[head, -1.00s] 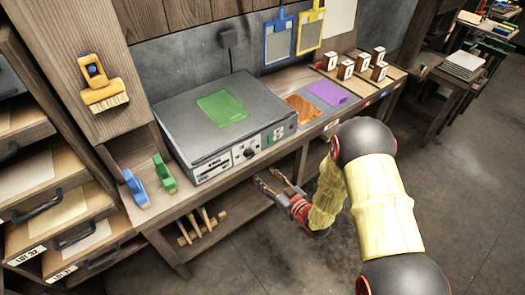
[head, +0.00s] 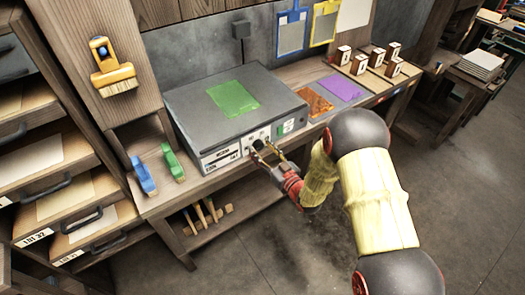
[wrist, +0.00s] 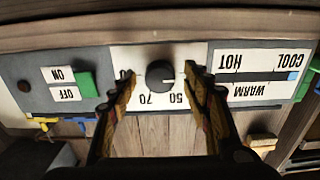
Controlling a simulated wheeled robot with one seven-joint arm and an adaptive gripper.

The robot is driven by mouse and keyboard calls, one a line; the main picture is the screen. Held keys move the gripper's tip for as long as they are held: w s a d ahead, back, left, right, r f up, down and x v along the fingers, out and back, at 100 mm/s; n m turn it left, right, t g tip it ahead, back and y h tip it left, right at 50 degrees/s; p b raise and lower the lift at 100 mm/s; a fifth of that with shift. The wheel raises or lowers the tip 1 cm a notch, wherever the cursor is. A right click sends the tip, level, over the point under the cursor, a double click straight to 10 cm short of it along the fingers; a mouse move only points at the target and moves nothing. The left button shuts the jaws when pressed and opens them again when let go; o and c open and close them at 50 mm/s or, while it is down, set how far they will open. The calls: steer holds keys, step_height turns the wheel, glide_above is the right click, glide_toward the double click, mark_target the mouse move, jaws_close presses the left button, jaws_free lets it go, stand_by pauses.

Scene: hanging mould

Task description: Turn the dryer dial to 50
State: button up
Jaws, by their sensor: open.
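The dryer (head: 190,108) is a grey box on the workbench with a control panel on its front. In the wrist view, upside down, its black round dial (wrist: 160,80) sits on a white plate with 50 and 70 readable; other numbers are hidden by the fingers. A pale mark on the dial seems to face the picture's right, near the 50 side. My gripper (wrist: 160,73) is open, with one finger on each side of the dial and gaps visible. In the head view my gripper (head: 262,152) is at the panel and largely covers the dial.
Beside the dial are a green ON/OFF switch (wrist: 87,84) and a COOL/WARM/HOT slider (wrist: 293,76). A green sheet (head: 233,97) lies on the dryer. Blue (head: 144,178) and green (head: 173,163) tools stand left on the bench. The floor in front is clear.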

steer(key=c, duration=1.1)
steer(key=shift+c, duration=0.5)
